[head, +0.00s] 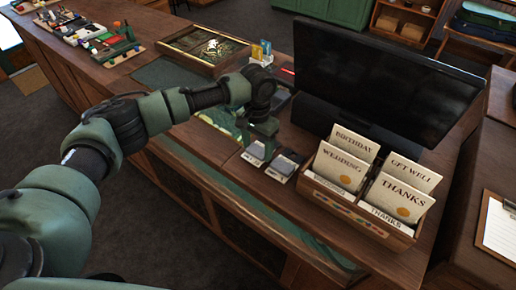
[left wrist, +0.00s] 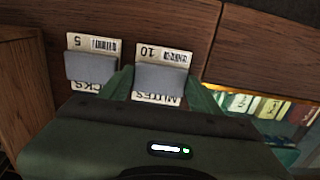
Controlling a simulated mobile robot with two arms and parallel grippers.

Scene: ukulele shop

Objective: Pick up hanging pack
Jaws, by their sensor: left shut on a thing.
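Two small packs with cream labelled cards and grey fronts show side by side in the left wrist view, their print upside down. One pack (left wrist: 162,77) reads "MUTES" and "10"; the other pack (left wrist: 90,66) reads "CKS" and "5", its first letters hidden. My left gripper (left wrist: 158,92) has its green fingers on either side of the MUTES pack and is shut on it. In the head view my left gripper (head: 264,128) is just behind the two packs at the counter's front edge, with its fingertips partly hidden. My right gripper is out of view.
A wooden card rack (head: 357,215) stands to the right of the packs, before a dark monitor (head: 375,80). A display tray (head: 204,47) and several small goods (head: 100,40) lie farther left. A clipboard (head: 498,225) is at the far right. Floor is clear before the counter.

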